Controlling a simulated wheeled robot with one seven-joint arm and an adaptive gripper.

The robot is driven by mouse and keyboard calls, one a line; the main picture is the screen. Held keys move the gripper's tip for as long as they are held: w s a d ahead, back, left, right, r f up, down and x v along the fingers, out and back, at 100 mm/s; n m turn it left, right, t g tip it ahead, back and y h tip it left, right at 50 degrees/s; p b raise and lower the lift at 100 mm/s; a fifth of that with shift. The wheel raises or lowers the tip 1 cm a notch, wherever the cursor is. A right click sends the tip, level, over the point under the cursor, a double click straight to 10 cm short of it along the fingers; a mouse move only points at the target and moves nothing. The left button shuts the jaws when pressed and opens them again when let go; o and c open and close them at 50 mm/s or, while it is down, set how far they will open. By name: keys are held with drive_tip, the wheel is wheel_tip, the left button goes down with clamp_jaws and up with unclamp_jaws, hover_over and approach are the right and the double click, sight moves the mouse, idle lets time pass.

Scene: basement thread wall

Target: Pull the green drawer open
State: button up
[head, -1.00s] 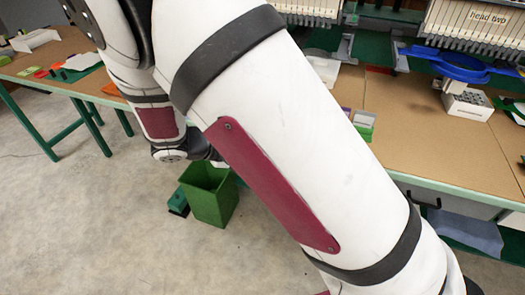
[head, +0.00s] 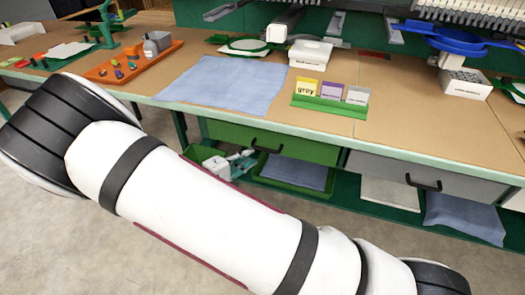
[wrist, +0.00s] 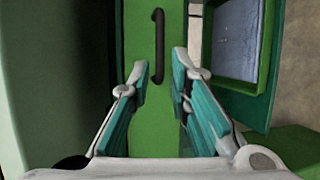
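The green drawer (head: 310,148) is under the workbench, and its front looks flush with the bench in the head view. Its dark bar handle (head: 266,147) is on the front. In the wrist view the green drawer front (wrist: 158,120) fills the middle, and the handle (wrist: 157,45) runs up and down in the picture. My gripper (wrist: 160,68) is open and empty, with teal fingers on either side of the handle's lower part in the picture. The depth gap to the handle is hard to judge. In the head view my gripper (head: 232,161) shows partly behind my arm, just left of the handle.
A grey drawer (head: 385,170) with a dark handle is to the right. A lower shelf holds a green tray with blue cloth (head: 297,172). On the bench (head: 405,130) lie a blue cloth (head: 225,80), a green card holder (head: 330,105) and an orange tray (head: 108,70).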

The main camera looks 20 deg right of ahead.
sight(263, 148)
drive_tip(key=b+x, duration=0.1)
drive_tip(key=x, duration=0.6)
drive_tip(key=shift+w+d, duration=0.1)
drive_tip(key=shift+d, duration=0.1)
clamp_jaws()
